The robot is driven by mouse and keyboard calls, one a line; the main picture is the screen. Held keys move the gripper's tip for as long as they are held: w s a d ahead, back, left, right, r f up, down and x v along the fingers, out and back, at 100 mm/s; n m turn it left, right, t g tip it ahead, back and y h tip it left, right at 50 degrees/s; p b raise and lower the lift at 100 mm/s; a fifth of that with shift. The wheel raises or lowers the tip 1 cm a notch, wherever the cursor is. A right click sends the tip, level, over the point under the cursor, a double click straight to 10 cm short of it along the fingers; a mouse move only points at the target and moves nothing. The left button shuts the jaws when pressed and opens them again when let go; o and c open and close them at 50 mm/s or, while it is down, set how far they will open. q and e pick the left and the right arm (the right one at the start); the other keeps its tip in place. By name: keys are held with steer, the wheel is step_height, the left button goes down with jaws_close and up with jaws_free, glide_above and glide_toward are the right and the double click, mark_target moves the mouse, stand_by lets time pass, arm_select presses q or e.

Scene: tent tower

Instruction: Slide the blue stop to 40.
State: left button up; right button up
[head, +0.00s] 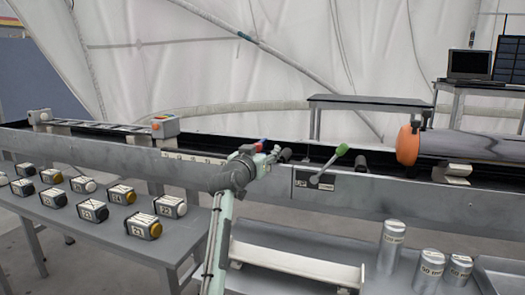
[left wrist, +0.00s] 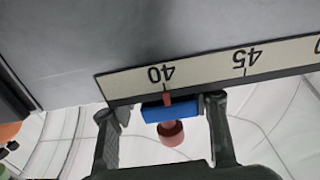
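The blue stop (left wrist: 172,110) hangs at the edge of the pale scale strip (left wrist: 205,74), which reads upside down in the left wrist view. Its red pointer (left wrist: 167,98) is at or very close to the 40 mark. A dark red knob (left wrist: 171,132) shows below the stop. My left gripper (left wrist: 168,106) has its fingers apart, one on each side of the stop. The right finger is close to or touching the stop's end; a gap shows at the left finger. In the head view the stop (head: 264,143) is small and partly hidden by my left gripper (head: 268,160). My right gripper is not seen.
A long grey rail (head: 110,145) crosses the view. A green-knobbed lever (head: 341,150) and an orange disc (head: 408,144) are to the right. Several labelled blocks stand on the left table (head: 70,212). Metal cylinders (head: 391,246) and a white trough (head: 290,264) are in front.

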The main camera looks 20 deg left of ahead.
arm_select(q)
steer(key=shift+o, duration=0.4)
steer(key=shift+a, duration=0.15)
steer(key=shift+s, duration=0.3)
steer(key=s, duration=1.1)
steer(key=shift+s+a, duration=0.2)
